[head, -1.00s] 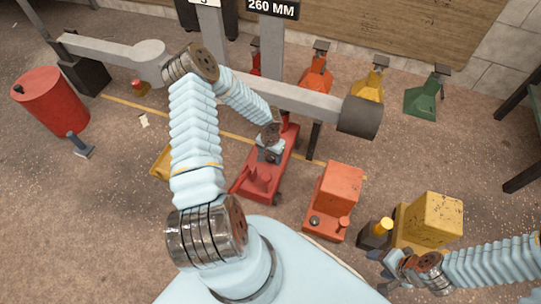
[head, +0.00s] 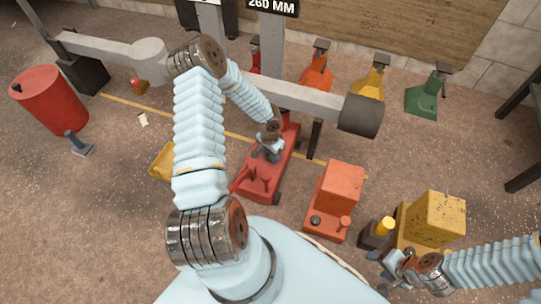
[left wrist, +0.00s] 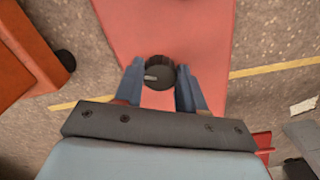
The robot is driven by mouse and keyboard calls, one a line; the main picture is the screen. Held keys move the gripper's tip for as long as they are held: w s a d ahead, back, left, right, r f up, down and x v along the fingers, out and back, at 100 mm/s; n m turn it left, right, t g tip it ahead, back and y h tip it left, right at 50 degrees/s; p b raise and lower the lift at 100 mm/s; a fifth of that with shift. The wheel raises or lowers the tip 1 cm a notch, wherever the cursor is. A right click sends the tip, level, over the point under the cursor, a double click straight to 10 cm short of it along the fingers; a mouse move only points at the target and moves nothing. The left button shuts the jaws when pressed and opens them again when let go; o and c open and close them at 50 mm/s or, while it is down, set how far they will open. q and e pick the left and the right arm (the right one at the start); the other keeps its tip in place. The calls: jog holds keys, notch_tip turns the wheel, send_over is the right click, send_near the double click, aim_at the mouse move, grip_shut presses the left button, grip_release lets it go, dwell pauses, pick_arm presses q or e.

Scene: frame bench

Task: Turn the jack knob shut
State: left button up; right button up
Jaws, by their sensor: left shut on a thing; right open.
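The red jack (head: 259,184) stands on the floor in the middle of the head view, partly behind my left arm. Its black knob (left wrist: 159,73) with a pale pointer mark shows in the left wrist view, on the flat red top of the jack (left wrist: 165,25). My left gripper (head: 266,158) is over the jack, and its two fingers (left wrist: 160,85) are shut on the knob, one at each side. The knob is hidden by the gripper in the head view. My right gripper (head: 388,262) is open and empty at the lower right, beside a yellow machine.
A grey beam (head: 305,99) crosses just behind the jack. An orange unit (head: 340,188) stands close to its right, the yellow machine (head: 437,218) farther right. A red drum (head: 50,101) is at far left. Coloured stands, such as a green one (head: 424,101), line the back.

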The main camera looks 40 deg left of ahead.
pick_arm(q)
jog(key=m, duration=0.3)
jog(key=shift+b, duration=0.3)
jog(key=m, duration=0.2)
jog(key=shift+a+m, duration=0.1)
jog(key=shift+m, duration=0.2)
jog(key=m, duration=0.3)
jog(key=shift+m, duration=0.3)
jog(key=shift+w+a+m+p, duration=0.1)
jog(key=shift+m+p, duration=0.3)
jog(key=shift+m, duration=1.5)
jog(key=o, duration=1.1)
jog(key=shift+c, duration=0.2)
notch_tip(320, 180, up, 14)
jog(key=p, duration=0.3)
